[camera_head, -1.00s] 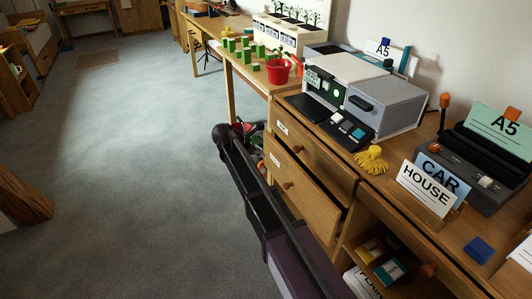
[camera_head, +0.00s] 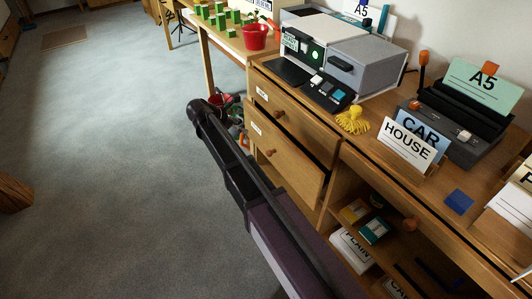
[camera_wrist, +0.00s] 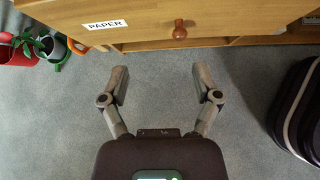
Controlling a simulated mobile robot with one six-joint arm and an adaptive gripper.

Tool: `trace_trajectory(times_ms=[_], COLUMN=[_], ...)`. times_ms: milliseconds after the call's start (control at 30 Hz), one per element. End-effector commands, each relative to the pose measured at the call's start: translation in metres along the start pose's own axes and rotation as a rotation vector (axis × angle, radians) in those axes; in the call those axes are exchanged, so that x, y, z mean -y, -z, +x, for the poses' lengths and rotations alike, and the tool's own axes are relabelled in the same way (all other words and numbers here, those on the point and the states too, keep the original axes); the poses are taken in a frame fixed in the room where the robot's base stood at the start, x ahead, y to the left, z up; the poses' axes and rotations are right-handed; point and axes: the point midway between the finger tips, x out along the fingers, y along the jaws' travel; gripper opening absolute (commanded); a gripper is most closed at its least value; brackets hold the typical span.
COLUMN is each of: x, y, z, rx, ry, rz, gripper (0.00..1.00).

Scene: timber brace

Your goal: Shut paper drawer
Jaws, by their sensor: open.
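The paper drawer (camera_wrist: 215,22) has a wooden front at the top of the wrist view. It bears a white "PAPER" label (camera_wrist: 105,24) and a round brown knob (camera_wrist: 180,30). In the head view two stacked drawers show in the desk, their labels too small to read; the lower drawer (camera_head: 292,168) stands out from the desk, with a dark gap above its front. My gripper (camera_wrist: 160,82) is open and empty, fingers pointing towards the drawer front, with grey floor between them. The knob lies ahead, slightly right of the middle between the fingertips, apart from both.
The upper drawer (camera_head: 305,128) sits above. A red pot (camera_wrist: 18,50) and other items lie left of the drawer in the wrist view. A dark rounded object (camera_wrist: 300,105) is at the right. The desktop holds a grey machine (camera_head: 372,62) and card holders. Open carpet (camera_head: 110,150) lies left.

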Motion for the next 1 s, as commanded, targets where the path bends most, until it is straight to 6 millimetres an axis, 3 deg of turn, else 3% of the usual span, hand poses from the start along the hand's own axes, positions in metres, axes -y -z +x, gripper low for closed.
trace_trajectory(times_ms=[33, 600, 1000], x=[0.004, 0.035, 0.052], y=[0.012, 0.070, 0.098], z=[0.009, 0.047, 0.063], rx=[0.016, 0.212, 0.321], ry=[-0.004, -0.073, -0.126], rz=[0.006, 0.118, 0.183], gripper=[0.81, 0.81, 0.81])
